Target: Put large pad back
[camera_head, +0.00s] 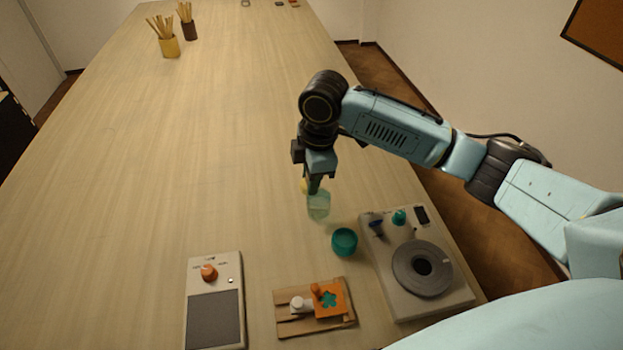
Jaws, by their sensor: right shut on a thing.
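My right gripper (316,187) points down over the table, right of its middle. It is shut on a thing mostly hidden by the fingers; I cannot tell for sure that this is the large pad. A pale green, see-through block (318,208) shows just under the fingertips. A small yellow part (304,186) shows at the fingers' left side. A wooden board (290,328) in front carries a white knobbed piece (298,304) and an orange square plate (338,308) with a green flower shape and an orange knob. My left gripper is out of view.
A teal cup (344,242) stands between the gripper and a grey machine with a round dark disc (422,268). A panel with an orange knob (209,272) lies at front left. Holders with sticks (169,47) stand far left. The table's left and middle are clear.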

